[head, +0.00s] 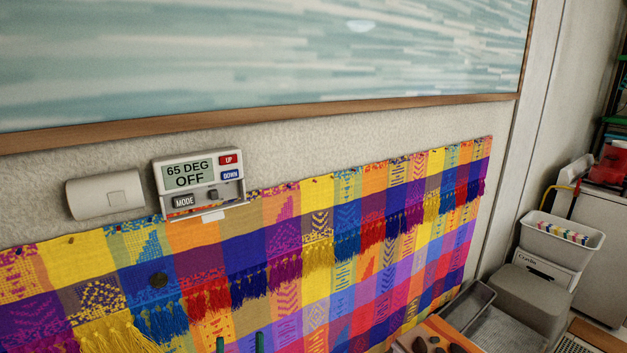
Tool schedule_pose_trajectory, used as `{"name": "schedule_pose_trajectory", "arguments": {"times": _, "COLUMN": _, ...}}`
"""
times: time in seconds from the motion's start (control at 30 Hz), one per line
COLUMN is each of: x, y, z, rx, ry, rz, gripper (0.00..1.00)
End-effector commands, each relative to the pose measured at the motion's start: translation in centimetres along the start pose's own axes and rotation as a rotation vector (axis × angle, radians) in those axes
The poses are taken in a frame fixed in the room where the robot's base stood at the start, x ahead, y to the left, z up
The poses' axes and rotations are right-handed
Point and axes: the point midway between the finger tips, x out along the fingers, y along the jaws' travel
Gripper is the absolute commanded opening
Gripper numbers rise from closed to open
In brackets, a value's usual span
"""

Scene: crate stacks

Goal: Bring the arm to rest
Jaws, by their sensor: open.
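Neither my arm nor my gripper can be made out in the head view. The view is tilted and faces a pale textured wall (330,125).
A colourful woven cloth (300,250) hangs on the wall under a framed picture (260,60). A thermostat (198,185) reads "65 DEG OFF" beside a white box (105,195). Two green upright pieces (259,342) show at the bottom edge. Bins (560,240) stand at right.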

Motion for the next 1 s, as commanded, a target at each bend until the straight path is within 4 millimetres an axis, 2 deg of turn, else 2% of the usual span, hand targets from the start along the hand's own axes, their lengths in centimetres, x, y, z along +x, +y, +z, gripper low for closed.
{"name": "schedule_pose_trajectory", "arguments": {"times": 0.03, "x": -1.8, "y": 0.2, "z": -0.1, "rx": -0.005, "ry": -0.033, "rz": 0.031, "gripper": 0.53}}
{"name": "schedule_pose_trajectory", "arguments": {"times": 0.27, "x": -9.1, "y": 1.4, "z": -1.3, "rx": -0.049, "ry": -0.185, "rz": 0.145, "gripper": 0.53}}
{"name": "schedule_pose_trajectory", "arguments": {"times": 0.47, "x": -15.4, "y": 2.2, "z": -3.2, "rx": -0.099, "ry": -0.333, "rz": 0.225, "gripper": 0.53}}
{"name": "schedule_pose_trajectory", "arguments": {"times": 0.77, "x": -24.6, "y": 3.0, "z": -7.5, "rx": -0.195, "ry": -0.583, "rz": 0.311, "gripper": 0.53}}
{"name": "schedule_pose_trajectory", "arguments": {"times": 1.0, "x": -31.1, "y": 3.3, "z": -12.3, "rx": -0.283, "ry": -0.802, "rz": 0.346, "gripper": 0.53}}
